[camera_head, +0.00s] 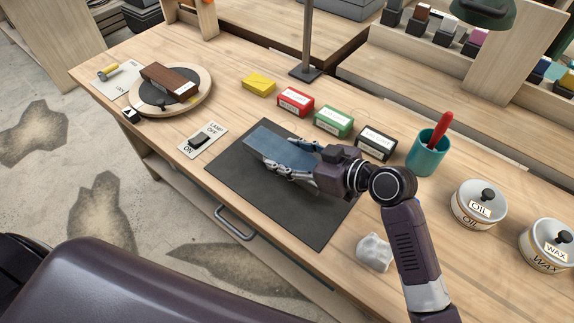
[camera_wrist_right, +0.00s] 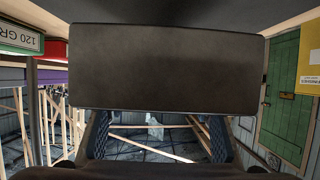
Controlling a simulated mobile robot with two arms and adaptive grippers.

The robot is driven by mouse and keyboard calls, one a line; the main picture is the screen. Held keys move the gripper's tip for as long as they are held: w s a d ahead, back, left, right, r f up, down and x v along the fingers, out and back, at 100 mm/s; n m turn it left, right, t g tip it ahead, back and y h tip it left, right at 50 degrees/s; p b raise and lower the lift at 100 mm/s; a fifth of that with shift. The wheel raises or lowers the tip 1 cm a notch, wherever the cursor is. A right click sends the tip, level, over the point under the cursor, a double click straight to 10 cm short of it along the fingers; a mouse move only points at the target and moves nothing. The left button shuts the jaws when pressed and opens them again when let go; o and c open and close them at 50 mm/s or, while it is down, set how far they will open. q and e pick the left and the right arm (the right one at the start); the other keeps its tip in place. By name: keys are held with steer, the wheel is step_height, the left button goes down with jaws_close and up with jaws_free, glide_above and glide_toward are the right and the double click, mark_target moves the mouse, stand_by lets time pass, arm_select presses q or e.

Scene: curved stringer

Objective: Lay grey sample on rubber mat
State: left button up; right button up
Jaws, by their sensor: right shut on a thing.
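The grey sample (camera_head: 282,147) is a flat blue-grey slab in the head view, over the upper part of the black rubber mat (camera_head: 237,180). My right gripper (camera_head: 290,168) is shut on it, with the arm coming in from the right. I cannot tell whether the slab touches the mat or hangs just above it. In the right wrist view the sample (camera_wrist_right: 165,65) shows as a wide dark plate past the two fingers (camera_wrist_right: 155,135). My left gripper is not in view.
A lamp switch (camera_head: 200,140) lies left of the mat. Yellow (camera_head: 259,84), red (camera_head: 295,101), green (camera_head: 333,121) and black (camera_head: 376,142) boxes line its far side. A teal cup (camera_head: 427,155) stands to the right. A whitish lump (camera_head: 374,252) sits near the mat's right corner.

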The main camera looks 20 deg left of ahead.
steer(key=shift+f, duration=2.15)
steer(key=o, duration=1.4)
steer(key=shift+f, duration=0.1)
steer(key=shift+c, duration=0.2)
steer(key=b+v, duration=0.1)
steer(key=v, duration=1.1)
